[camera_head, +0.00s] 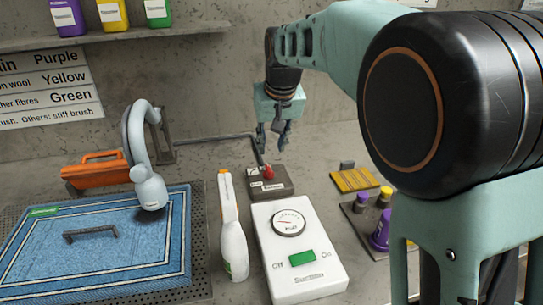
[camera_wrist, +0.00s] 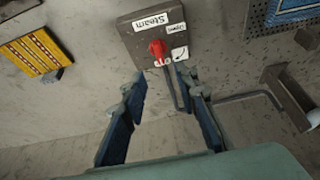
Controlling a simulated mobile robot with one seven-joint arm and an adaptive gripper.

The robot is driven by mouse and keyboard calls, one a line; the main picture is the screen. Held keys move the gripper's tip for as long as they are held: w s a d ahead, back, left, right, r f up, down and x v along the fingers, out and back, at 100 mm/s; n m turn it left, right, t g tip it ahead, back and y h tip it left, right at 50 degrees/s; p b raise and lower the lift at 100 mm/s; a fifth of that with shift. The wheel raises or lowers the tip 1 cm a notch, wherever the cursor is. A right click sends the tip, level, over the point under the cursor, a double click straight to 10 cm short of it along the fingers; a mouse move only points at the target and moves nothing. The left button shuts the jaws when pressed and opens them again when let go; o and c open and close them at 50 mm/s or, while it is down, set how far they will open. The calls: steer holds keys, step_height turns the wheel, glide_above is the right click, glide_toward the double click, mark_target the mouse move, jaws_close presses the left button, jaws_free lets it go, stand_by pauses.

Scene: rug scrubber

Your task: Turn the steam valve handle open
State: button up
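The steam valve is a grey box with white labels, one reading "Steam", and a red handle on top. In the head view the box (camera_head: 280,184) sits on the bench behind the white control box, with its red handle (camera_head: 268,172) facing up. In the wrist view the box (camera_wrist: 135,35) is at the top centre and its red handle (camera_wrist: 157,47) lies just beyond my fingertips. My gripper (camera_head: 272,138) is above the valve, pointing down. Its blue fingers are apart with nothing between them in the wrist view (camera_wrist: 162,88). I see no contact with the handle.
A white control box (camera_head: 310,270) with gauge and green switch stands in front of the valve. Left of it are a white spray bottle (camera_head: 233,240) and a blue rug (camera_head: 110,265) under a scrubber arm (camera_head: 145,165).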

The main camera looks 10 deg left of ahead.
mark_target(269, 168)
steer(key=b+x, duration=0.1)
steer(key=x, duration=0.9)
steer(key=shift+w+f, duration=0.1)
steer(key=shift+f, duration=0.1)
jaws_close()
